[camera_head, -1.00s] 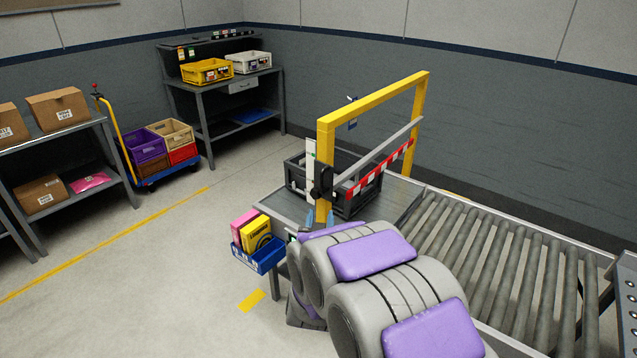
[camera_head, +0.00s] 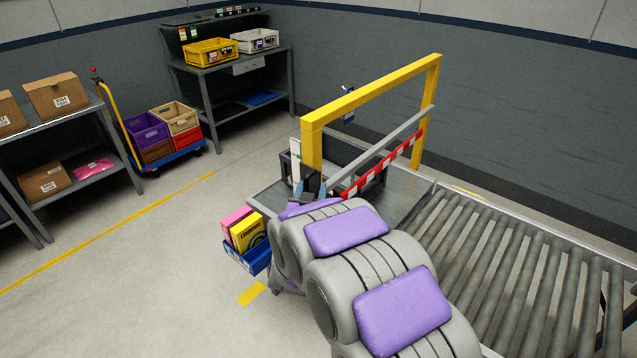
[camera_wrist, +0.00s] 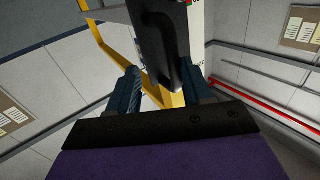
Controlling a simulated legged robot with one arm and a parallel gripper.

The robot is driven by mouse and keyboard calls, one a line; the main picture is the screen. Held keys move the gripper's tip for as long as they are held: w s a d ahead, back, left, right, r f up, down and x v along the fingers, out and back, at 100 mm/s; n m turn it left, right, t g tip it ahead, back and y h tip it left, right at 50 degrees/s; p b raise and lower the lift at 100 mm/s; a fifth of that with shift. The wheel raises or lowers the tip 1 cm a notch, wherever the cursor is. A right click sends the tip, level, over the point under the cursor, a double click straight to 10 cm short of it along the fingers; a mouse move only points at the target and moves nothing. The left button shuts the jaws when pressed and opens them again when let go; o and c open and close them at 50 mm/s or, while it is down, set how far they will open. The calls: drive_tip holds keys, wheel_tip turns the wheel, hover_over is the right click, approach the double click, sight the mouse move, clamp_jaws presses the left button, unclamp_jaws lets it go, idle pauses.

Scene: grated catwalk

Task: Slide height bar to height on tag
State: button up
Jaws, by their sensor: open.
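The yellow gate frame (camera_head: 375,88) stands over the metal table beside the roller conveyor. The height bar (camera_head: 385,145), grey with a red-and-white striped strip, slants across the gate in the picture. A white upright scale (camera_head: 296,163) stands by the gate's near post. The black slider handle (camera_wrist: 183,60) fills the upper middle of the wrist view. In the head view, my gripper (camera_head: 309,190) is at the bar's near end. No readable height tag shows.
A dark crate (camera_head: 374,190) stands under the gate, partly hidden. The roller conveyor (camera_head: 530,270) runs right. Shelves, a cart and a workbench stand left; the floor between is open.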

drive_tip(key=a, duration=0.3)
drive_tip(key=shift+w+f, duration=0.25)
drive_tip(key=shift+w, duration=0.05)
drive_tip(key=shift+a, duration=0.1)
drive_tip(key=shift+c, duration=0.4)
drive_tip(key=shift+s+d+r, duration=0.1)
drive_tip(key=shift+d+r, duration=0.05)
drive_tip(key=shift+d, duration=0.95)
drive_tip(key=c, duration=0.5)
drive_tip(key=shift+c, duration=0.4)
drive_tip(key=shift+a, duration=0.45)
clamp_jaws()
drive_tip(key=shift+d, duration=0.15)
